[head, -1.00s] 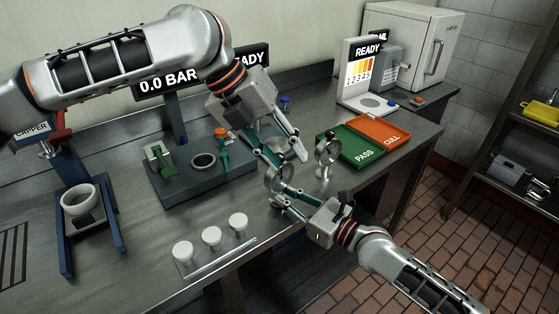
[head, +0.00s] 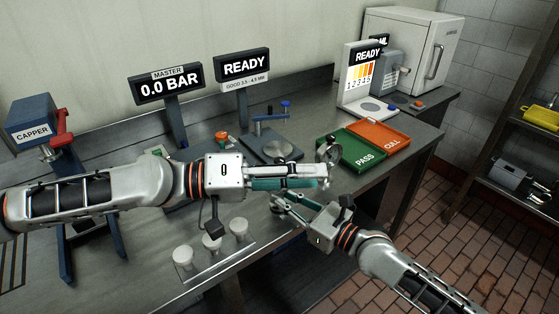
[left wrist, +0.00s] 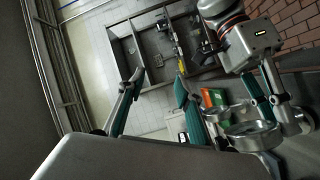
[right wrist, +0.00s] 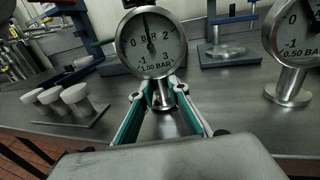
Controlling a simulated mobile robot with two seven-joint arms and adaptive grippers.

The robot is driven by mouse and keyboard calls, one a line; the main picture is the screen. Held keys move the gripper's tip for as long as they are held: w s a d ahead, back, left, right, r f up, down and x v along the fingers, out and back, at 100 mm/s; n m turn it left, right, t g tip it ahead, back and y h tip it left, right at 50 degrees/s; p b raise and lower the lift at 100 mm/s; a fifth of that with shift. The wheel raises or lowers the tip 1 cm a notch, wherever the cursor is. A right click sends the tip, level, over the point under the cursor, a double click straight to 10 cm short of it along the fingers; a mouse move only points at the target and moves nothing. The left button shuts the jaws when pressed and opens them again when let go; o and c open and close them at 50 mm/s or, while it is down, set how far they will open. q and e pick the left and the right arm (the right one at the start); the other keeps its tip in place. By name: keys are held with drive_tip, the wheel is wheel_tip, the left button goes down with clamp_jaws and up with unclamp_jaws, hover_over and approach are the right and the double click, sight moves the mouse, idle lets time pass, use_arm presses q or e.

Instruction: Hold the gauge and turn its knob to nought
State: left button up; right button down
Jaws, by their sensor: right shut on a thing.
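My right gripper (right wrist: 162,88) is shut on the stem of a round metal gauge (right wrist: 151,44), held upright facing the right wrist camera. Its white dial carries a 1.00 BAR label, and its needle points slightly left of straight up. I cannot make out its knob. In the head view my left gripper (head: 326,176) lies across in front and largely hides the held gauge. In the left wrist view my left gripper (left wrist: 160,82) is open and empty, with the held gauge's round rim (left wrist: 254,132) off to the right of its fingers.
A second gauge (right wrist: 294,42), labelled 0.50 BAR, stands on the steel table, right of the held one. The green PASS tray (head: 352,150) and orange CULL tray (head: 384,134) lie behind. White caps (head: 212,242) sit at the front. The capper (head: 34,124) and display signs (head: 166,88) stand behind.

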use_arm(q)
drive_tip(key=w+a+f+n+t, duration=0.2)
drive_tip(key=a+n+t, duration=0.3)
drive_tip(key=n, duration=1)
drive_tip(key=n+t+y, duration=0.5)
drive_tip(key=n+t, duration=0.1)
drive_tip(key=n, duration=1.1)
approach(279, 160)
drive_tip(key=x, duration=1)
drive_tip(key=shift+w+f, duration=0.1)
drive_tip(key=shift+f, duration=0.15)
clamp_jaws()
